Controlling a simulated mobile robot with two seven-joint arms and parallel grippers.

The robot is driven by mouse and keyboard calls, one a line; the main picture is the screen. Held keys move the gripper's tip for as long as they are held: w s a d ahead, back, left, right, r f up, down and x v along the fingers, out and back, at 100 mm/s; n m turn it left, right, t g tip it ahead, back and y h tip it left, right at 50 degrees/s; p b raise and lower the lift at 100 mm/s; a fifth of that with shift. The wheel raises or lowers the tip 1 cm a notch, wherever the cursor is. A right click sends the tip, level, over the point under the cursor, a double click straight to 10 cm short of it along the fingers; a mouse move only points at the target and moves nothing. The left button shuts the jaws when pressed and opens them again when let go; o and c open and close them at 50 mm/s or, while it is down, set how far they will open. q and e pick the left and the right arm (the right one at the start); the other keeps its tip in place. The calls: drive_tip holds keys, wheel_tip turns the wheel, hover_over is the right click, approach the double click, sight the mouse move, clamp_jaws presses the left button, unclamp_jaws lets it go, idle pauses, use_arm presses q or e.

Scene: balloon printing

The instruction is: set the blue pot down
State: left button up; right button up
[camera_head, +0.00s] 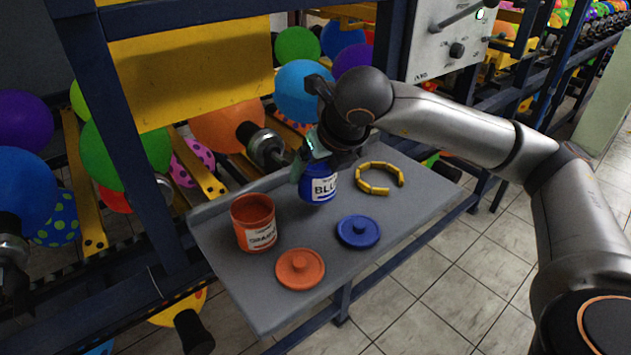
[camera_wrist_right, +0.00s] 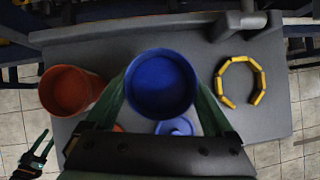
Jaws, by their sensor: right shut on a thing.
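The blue pot (camera_head: 318,187), with a white label reading "BLU…", is upright at the middle of the grey table (camera_head: 375,212). My right gripper (camera_head: 316,150) is shut on it, coming from behind. In the right wrist view the green fingers of the right gripper (camera_wrist_right: 163,88) press both sides of the blue pot (camera_wrist_right: 161,84), whose open top shows blue inside. I cannot tell whether its base touches the table. My left gripper (camera_wrist_right: 36,154) shows small at the lower left of the right wrist view, its fingers apart and empty.
An orange pot (camera_head: 254,222) stands left of the blue pot. An orange lid (camera_head: 300,268) and a blue lid (camera_head: 358,231) lie nearer the front edge. A yellow segmented ring (camera_head: 379,190) lies to the right. Machine frames and balloons stand behind.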

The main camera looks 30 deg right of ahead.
sight(316, 185)
drive_tip(key=shift+w+f, duration=0.2)
drive_tip(key=shift+f, duration=0.05)
drive_tip(key=f, duration=0.2)
drive_tip(key=f+p, duration=0.1)
drive_tip(key=shift+w+d+f, duration=0.1)
drive_tip(key=shift+w+d, duration=0.05)
drive_tip(key=shift+w, duration=0.1)
drive_tip(key=shift+f, duration=0.2)
drive_tip(key=shift+f+b, duration=0.2)
drive_tip(key=shift+b, duration=0.15)
drive_tip(key=o, duration=1.3)
